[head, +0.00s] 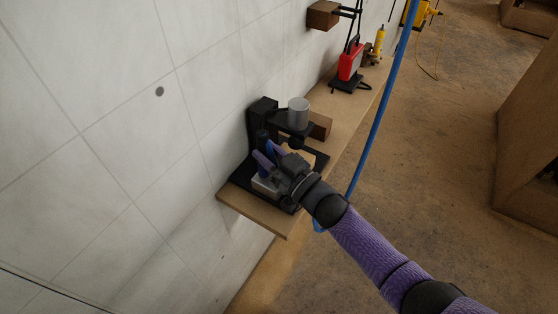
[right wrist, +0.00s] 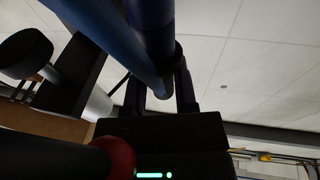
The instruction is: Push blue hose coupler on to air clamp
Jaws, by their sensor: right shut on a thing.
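The black clamp fixture (head: 262,106) stands on a narrow wooden shelf against the wall, with a grey cylinder (head: 298,112) on its arm. My right gripper (head: 265,151) is at the front of the fixture, over its base. In the right wrist view, a dark blue cylindrical piece, seemingly the coupler (right wrist: 152,30), lies along the line of the fingers. A lighter blue hose (right wrist: 95,22) runs to a point between the fingers. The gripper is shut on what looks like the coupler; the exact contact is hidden. Whether the coupler touches the clamp cannot be told. My left gripper is not in view.
The wooden shelf (head: 255,214) runs along the tiled wall. Farther along it stand a red device (head: 350,62) and a yellow bottle-like tool (head: 379,42). A long blue hose (head: 380,120) hangs down past the shelf's right edge, close to my right arm.

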